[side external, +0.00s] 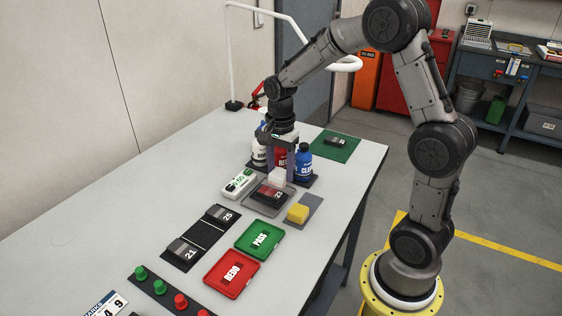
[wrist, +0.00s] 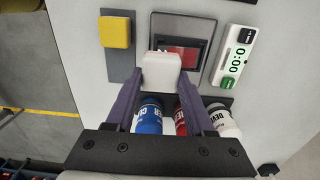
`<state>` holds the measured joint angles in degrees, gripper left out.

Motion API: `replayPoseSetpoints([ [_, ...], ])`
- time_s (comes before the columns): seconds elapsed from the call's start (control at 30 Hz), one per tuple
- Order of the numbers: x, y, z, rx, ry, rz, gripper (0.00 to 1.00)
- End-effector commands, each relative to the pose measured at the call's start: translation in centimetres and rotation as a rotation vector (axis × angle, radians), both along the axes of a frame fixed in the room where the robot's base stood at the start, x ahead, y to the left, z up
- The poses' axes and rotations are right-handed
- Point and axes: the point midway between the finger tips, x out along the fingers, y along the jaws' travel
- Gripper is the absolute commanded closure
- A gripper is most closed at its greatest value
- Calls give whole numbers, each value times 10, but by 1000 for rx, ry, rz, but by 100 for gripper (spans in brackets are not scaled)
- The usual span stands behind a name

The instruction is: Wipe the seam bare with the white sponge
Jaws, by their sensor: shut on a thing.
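My gripper (side external: 279,173) is shut on the white sponge (wrist: 161,68). In the side external view the white sponge (side external: 276,178) hangs low at the fingertips, just over or against the back edge of the dark weld piece marked 23 (side external: 266,195). I cannot tell whether they touch. The piece lies on a grey plate (side external: 249,203). Its top carries red colour, which also shows in the wrist view as a red patch (wrist: 182,54) partly hidden by the sponge. The seam itself cannot be made out. A yellow sponge (side external: 298,212) sits on a grey pad beside the plate.
White, red and blue (side external: 304,160) bottles stand close behind my gripper. A timer (side external: 239,183) reading 0:00 lies left of the plate. Pieces 21 and 25 lie on a dark strip (side external: 198,233). Green PASS (side external: 275,253) and red REDO (side external: 212,285) trays lie nearer the front.

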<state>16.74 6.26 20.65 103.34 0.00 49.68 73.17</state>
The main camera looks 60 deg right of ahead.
Motion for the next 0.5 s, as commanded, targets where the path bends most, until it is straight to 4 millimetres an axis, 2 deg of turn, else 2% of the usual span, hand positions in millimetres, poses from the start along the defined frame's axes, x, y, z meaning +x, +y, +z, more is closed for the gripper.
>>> replayPoseSetpoints([
  [0.43,-1,0,-47,2,6,0,91],
  [0.5,8,0,-42,0,0,1,91],
])
